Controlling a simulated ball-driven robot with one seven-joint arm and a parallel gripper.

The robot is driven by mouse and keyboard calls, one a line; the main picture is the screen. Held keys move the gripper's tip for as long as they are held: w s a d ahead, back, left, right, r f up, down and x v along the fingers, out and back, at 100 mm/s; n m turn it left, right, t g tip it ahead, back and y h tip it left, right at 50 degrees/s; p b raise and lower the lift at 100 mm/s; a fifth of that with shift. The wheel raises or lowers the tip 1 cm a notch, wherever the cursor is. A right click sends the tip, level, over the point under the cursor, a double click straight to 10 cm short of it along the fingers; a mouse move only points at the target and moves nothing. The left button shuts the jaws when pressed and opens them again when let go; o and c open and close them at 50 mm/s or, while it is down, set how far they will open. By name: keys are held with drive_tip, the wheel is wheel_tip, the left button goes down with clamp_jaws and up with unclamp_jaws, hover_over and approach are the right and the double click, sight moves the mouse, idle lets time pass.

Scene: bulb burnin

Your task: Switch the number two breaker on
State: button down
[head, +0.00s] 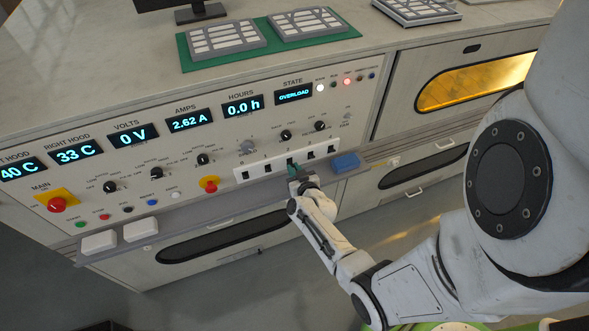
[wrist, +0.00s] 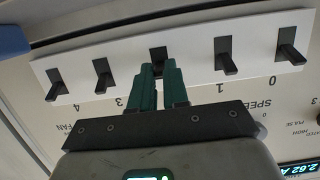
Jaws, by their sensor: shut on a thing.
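The white breaker strip (head: 268,168) with several black levers is on the lower right of the panel. It fills the top of the wrist view (wrist: 193,65), where its labels appear upside down. The middle lever (wrist: 158,54) lines up with the number two place, between 1 and 3; its own label is hidden behind my gripper. My gripper (wrist: 159,70) has its green fingers shut on this lever. In the head view my gripper (head: 292,169) covers the middle of the strip. The lever's lower part is hidden by the fingers, so I cannot tell its setting.
The neighbouring levers (wrist: 226,56) and (wrist: 104,74) stand close on both sides. A blue block (head: 345,163) lies on the ledge right of the strip. The state display (head: 294,95) reads OVERLOAD and a red lamp (head: 347,82) glows. A red main knob (head: 57,204) is far left.

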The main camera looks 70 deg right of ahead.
drive_tip(key=c, duration=1.1)
unclamp_jaws()
drive_tip(key=shift+s+a+b, duration=0.35)
drive_tip(key=shift+a, duration=0.25)
drive_tip(key=b+v, duration=0.1)
drive_tip(key=v, duration=0.8)
drive_tip(key=shift+s+r+b, duration=0.2)
drive_tip(key=shift+r+b, duration=0.05)
drive_tip(key=shift+b, duration=0.15)
